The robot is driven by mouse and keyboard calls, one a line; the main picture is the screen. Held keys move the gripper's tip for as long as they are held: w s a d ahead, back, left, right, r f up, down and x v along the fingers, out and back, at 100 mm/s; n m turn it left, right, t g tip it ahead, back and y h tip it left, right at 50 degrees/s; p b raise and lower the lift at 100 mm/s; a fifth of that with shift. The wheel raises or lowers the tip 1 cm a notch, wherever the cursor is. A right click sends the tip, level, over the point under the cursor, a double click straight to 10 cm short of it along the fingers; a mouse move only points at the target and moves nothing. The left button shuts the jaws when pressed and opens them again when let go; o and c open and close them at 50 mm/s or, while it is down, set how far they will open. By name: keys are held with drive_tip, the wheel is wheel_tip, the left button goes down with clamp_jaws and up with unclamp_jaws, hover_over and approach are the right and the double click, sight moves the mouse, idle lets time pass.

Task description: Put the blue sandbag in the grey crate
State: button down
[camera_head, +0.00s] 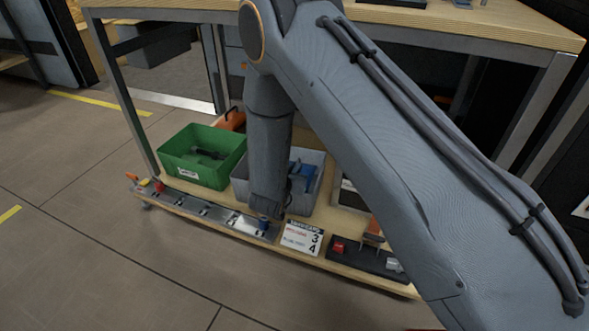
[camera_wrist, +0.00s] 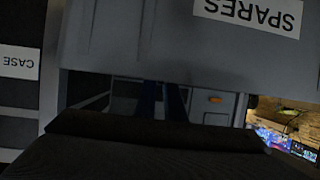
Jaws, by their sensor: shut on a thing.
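The grey crate (camera_head: 240,189) stands on the low wooden shelf, right of the green crate, and my arm crosses in front of it. The blue sandbag (camera_head: 304,172) shows at the right of my wrist, over or within the crate's outline; its height above the crate floor cannot be told. My gripper (camera_head: 290,186) is shut on it, mostly hidden behind my arm's end. In the wrist view, dim blue patches (camera_wrist: 150,101) show beyond a large dark shape across the bottom.
The green crate (camera_head: 178,172) holds a dark item. A metal strip (camera_head: 205,212) with small parts, a card (camera_head: 301,238) and a dark tray (camera_head: 357,258) line the shelf's front. The bench top (camera_head: 470,22) overhangs the shelf. A SPARES label (camera_wrist: 248,14) appears upside down.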

drive_tip(key=shift+f, duration=0.45)
drive_tip(key=c, duration=1.8)
unclamp_jaws()
drive_tip(key=shift+c, duration=0.2)
